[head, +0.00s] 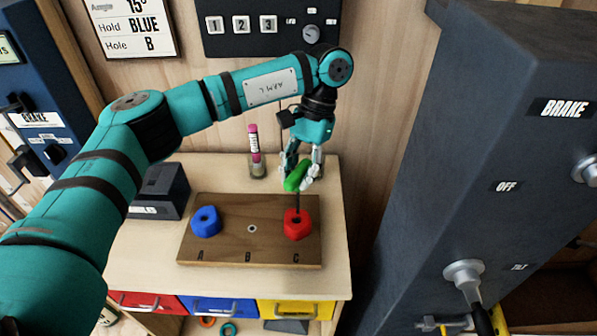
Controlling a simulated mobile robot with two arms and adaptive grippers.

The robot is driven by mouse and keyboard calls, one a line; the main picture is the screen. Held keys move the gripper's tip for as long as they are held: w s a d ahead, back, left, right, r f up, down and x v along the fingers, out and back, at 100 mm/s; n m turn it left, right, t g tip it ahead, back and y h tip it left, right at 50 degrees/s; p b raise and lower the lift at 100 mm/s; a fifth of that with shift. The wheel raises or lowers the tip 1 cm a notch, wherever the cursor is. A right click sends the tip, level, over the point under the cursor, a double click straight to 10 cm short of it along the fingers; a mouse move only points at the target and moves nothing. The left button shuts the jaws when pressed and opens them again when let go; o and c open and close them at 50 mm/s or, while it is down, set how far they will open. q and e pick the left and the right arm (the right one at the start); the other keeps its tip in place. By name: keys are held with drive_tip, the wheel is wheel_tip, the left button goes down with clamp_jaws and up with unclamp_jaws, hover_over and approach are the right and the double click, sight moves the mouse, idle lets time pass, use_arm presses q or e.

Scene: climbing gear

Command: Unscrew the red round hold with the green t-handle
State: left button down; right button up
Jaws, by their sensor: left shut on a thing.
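The red round hold (298,229) sits at position C on a brown wooden board (235,250). The green t-handle (296,177) stands above it, its dark shaft reaching down to the middle of the red hold. Whether the tip is seated in the hold is too small to tell. My left gripper (302,174) is shut on the green handle, directly above the red hold. My right gripper is not in view.
A blue hold (206,221) sits at A; B (251,229) shows a bare hole. A dark box (161,190) stands left of the board. A marker in a small holder (257,160) stands behind it. A large dark brake panel (480,170) rises at right.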

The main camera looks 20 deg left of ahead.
use_arm(q)
drive_tip(key=shift+a+f+b, duration=0.2)
drive_tip(key=shift+f+b, duration=0.6)
drive_tip(key=shift+f, duration=0.25)
drive_tip(key=shift+f+b, duration=0.9)
drive_tip(key=shift+b, duration=0.05)
drive_tip(key=n+h, duration=0.1)
drive_tip(key=n, duration=0.2)
drive_tip(key=n+h, duration=0.1)
drive_tip(key=n, duration=0.2)
drive_tip(key=shift+f+g+h+b, duration=0.1)
drive_tip(key=shift+g+h+b, duration=0.2)
drive_tip(key=shift+b, duration=0.05)
drive_tip(key=n+h, duration=0.1)
drive_tip(key=n, duration=0.2)
drive_tip(key=shift+b, duration=0.3)
drive_tip(key=shift+n+t+h, duration=0.3)
drive_tip(key=shift+n+t, duration=0.2)
drive_tip(key=shift+n, duration=0.5)
